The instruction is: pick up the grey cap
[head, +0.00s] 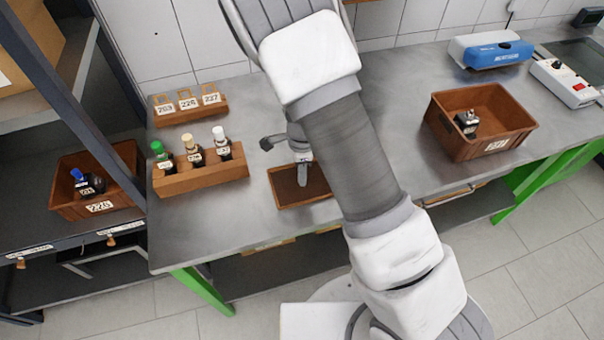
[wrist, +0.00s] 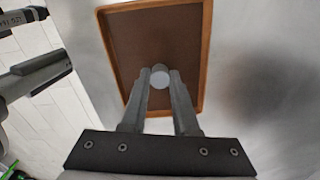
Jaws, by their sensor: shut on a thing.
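The grey cap (wrist: 160,79) shows as a pale grey disc between the two fingertips in the wrist view. My gripper (wrist: 160,84) is shut on it. A shallow brown tray (wrist: 206,50) with an orange-brown rim lies behind the fingers. In the head view my gripper (head: 303,181) points down over the tray (head: 276,192), partly covered by my arm. I cannot make out the cap in the head view. I cannot tell whether the cap touches the tray floor.
A wooden block (head: 200,179) left of the tray holds bottles with green, beige and white caps. A rack with numbered tags (head: 190,117) stands behind it. A brown crate (head: 450,137) with a dark part stands at right. Another crate (head: 70,207) sits on the left shelf.

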